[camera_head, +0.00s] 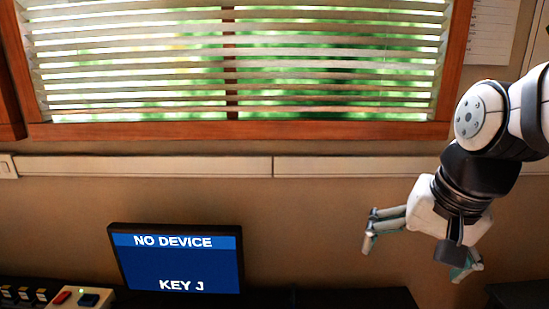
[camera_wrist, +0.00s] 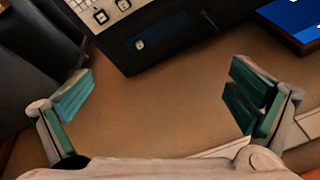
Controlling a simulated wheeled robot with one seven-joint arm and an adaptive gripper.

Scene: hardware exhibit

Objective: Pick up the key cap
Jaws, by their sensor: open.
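My gripper (camera_head: 418,254) hangs at the right in the head view, in front of the wall. It also shows in the wrist view (camera_wrist: 160,97), with its teal-padded fingers wide apart and nothing between them. A small pale square piece (camera_wrist: 140,44), possibly the key cap, lies on a dark surface (camera_wrist: 170,38) beyond the fingertips at the top of the wrist view. It is too small for me to read any letter on it. A pale keyboard-like panel (camera_wrist: 84,10) with several keys is beside it, cut off by the top edge. I cannot make out a key cap in the head view.
A monitor (camera_head: 180,262) reads "NO DEVICE" and "KEY J"; part of a blue screen (camera_wrist: 297,16) is at the wrist view's top right. A beige box (camera_head: 75,297) with red and dark buttons stands at lower left. A window with blinds (camera_head: 235,70) is behind.

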